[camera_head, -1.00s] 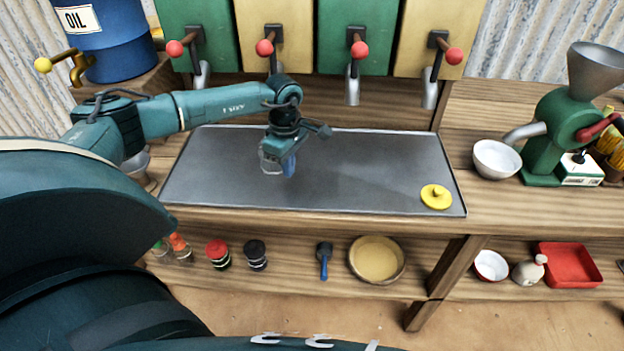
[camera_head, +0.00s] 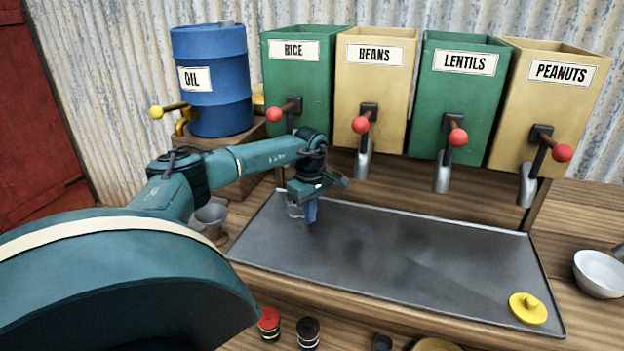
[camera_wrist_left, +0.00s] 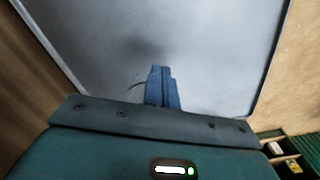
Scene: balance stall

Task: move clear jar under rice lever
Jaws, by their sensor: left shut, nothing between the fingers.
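The rice lever (camera_head: 274,115), with a red ball knob, is on the green bin labelled RICE (camera_head: 295,75). My arm hides the spout below it. My left gripper (camera_head: 310,218) points down over the back left of the grey tray, below the rice bin, with its blue fingers shut and empty. The clear jar (camera_head: 293,210) shows faintly just left of the fingers and partly behind the gripper; I cannot tell whether they touch. In the left wrist view the shut fingers (camera_wrist_left: 163,88) are over the tray, and a thin dark curve beside them may be the jar's rim. My right gripper is out of view.
The metal tray (camera_head: 400,255) is mostly bare, with a yellow lid (camera_head: 528,308) at its right front. A blue oil drum (camera_head: 215,85) and a metal cup (camera_head: 210,218) stand left. Beans, lentils and peanuts levers hang behind. A white bowl (camera_head: 598,272) is right.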

